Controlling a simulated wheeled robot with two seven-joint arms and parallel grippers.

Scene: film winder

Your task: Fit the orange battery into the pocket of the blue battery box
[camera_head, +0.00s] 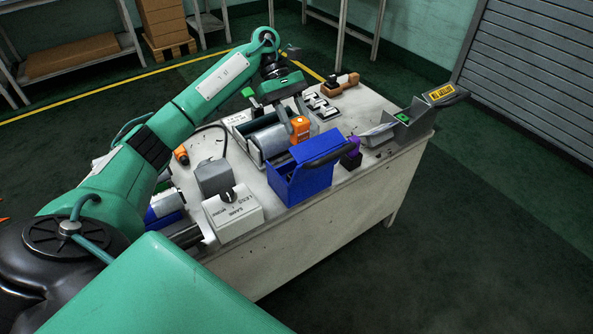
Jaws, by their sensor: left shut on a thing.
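The orange battery (300,130) is upright just behind the blue battery box, near the middle of the table. My left gripper (295,118) reaches in from the upper left, points down and is shut on the battery's upper part. The blue battery box (303,182) stands near the table's front edge, with a dark handle across its top. Its pocket is mostly hidden from this angle. The battery's lower end is partly hidden behind the box, so I cannot tell whether they touch. My right gripper is not in view.
A grey roll (270,141) in a holder sits left of the battery. A white labelled box (233,214) stands left of the blue box, and a purple item (351,154) right of it. A grey chute (405,121) with a yellow sign is at the right table end.

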